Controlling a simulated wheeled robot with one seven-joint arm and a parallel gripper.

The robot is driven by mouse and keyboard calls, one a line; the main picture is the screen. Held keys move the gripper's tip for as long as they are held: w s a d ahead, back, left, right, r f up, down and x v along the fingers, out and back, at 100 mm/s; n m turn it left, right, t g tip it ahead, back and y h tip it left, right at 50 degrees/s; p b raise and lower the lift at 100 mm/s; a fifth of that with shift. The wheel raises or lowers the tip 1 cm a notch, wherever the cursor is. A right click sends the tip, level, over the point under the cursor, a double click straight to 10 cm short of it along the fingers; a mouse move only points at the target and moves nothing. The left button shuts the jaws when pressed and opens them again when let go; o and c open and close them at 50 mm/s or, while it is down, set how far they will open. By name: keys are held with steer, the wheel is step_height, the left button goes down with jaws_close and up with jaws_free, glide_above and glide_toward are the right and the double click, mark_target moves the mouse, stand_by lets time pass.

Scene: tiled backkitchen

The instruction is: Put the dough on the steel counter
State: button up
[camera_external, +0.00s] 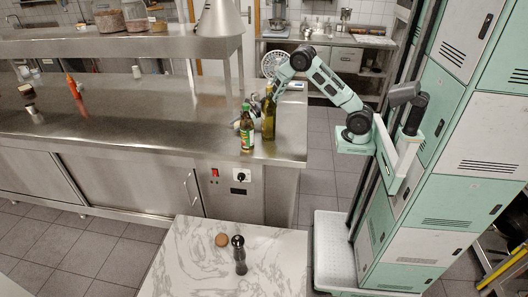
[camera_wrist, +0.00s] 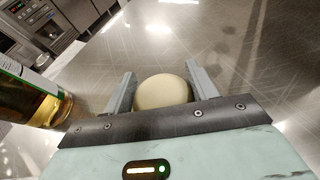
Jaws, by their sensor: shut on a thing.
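The dough (camera_wrist: 163,92) is a smooth, pale, round ball in the wrist view. My gripper (camera_wrist: 162,80) is shut on it, with one grey finger on each side. The steel counter (camera_external: 120,112) is the long brushed metal top in the external view, and its surface (camera_wrist: 180,40) fills the wrist view beyond the dough. In the external view my gripper is low over the counter's right end, mostly hidden behind two bottles, and I cannot make out the dough there. Whether the dough touches the counter is unclear.
A bottle with a green and white label (camera_external: 247,132) and a dark oil bottle (camera_external: 270,115) stand close to my gripper. A raised steel shelf (camera_external: 120,44) runs above the counter. A marble table (camera_external: 190,265) holds a dark mill (camera_external: 239,256) and a brown round thing (camera_external: 221,240).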

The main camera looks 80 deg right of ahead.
steer(key=shift+f, duration=0.15)
steer(key=o, duration=1)
steer(key=shift+o, duration=0.2)
steer(key=shift+r, duration=0.3)
steer(key=b+v, duration=0.1)
steer(key=v, duration=1.1)
steer(key=shift+f, duration=0.1)
